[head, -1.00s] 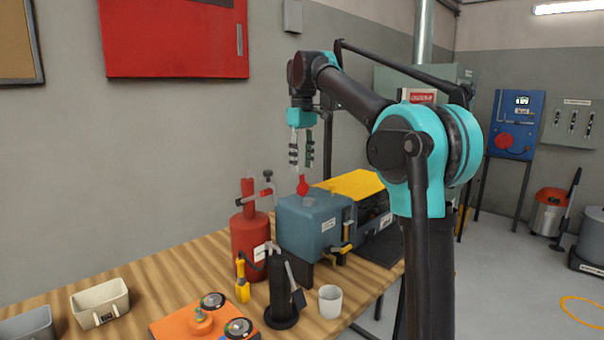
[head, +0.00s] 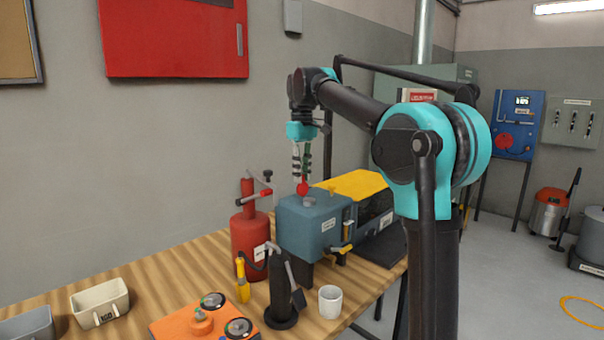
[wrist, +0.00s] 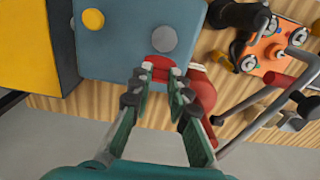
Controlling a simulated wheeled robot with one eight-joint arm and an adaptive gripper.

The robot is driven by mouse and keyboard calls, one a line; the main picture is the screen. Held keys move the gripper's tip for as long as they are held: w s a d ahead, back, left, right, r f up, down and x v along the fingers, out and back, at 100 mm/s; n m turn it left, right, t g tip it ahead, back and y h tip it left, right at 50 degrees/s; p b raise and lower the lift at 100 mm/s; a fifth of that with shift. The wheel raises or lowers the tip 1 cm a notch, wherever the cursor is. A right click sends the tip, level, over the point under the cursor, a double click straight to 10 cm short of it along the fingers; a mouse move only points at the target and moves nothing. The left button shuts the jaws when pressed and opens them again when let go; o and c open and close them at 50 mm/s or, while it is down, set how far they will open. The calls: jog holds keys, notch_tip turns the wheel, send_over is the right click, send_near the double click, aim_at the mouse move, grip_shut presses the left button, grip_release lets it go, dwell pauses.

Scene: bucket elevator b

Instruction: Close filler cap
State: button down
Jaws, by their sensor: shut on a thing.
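The red filler cap (head: 302,188) stands raised on top of the blue-grey housing (head: 307,229). In the wrist view the red cap (wrist: 158,63) lies at the edge of the housing beside a round grey disc (wrist: 164,39), perhaps the filler opening. My gripper (head: 302,177) points down from above, and its fingertips (wrist: 160,74) are shut on the red cap. The fingertips hide part of the cap. I cannot tell its exact tilt.
A red canister (head: 249,238) with a handle stands left of the housing. A yellow cover (head: 356,184) is behind it on the right. A black stand (head: 281,290), a white mug (head: 330,301) and an orange unit (head: 190,325) are in front on the wooden table (head: 155,278).

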aim_at(323, 209)
jog(key=shift+s+d, duration=0.1)
jog(key=shift+s+d+t+y, duration=0.6)
jog(key=shift+d+t+y, duration=0.05)
jog(key=shift+t+y, duration=0.25)
jog(key=shift+s+d+f+t+y, duration=0.2)
jog(key=shift+s+d+t+y, duration=0.2)
jog(key=shift+t+y, duration=0.3)
jog(key=s+d+t+y, duration=0.1)
jog(key=d+f+t+y, duration=0.1)
jog(key=t+y, duration=0.1)
jog(key=shift+s+f, duration=0.25)
jog(key=shift+s, duration=0.15)
jog(key=f+t+y, duration=0.1)
jog(key=s+d+f+t+y, duration=0.1)
jog(key=t+y, duration=0.1)
jog(key=shift+s+d+f, duration=0.1)
jog(key=shift+s+f, duration=0.05)
jog(key=shift+f, duration=0.05)
jog(key=shift+s+d+f+t+y, duration=0.1)
jog(key=shift+f+t+y, duration=0.4)
jog(key=shift+t+y, duration=0.1)
jog(key=shift+s+d+f+t+y, duration=0.1)
jog(key=shift+f+t+y, duration=0.35)
jog(key=shift+t+y, duration=0.15)
jog(key=shift+f+t+y, duration=0.65)
jog(key=shift+t+y, duration=0.15)
jog(key=shift+s, duration=0.1)
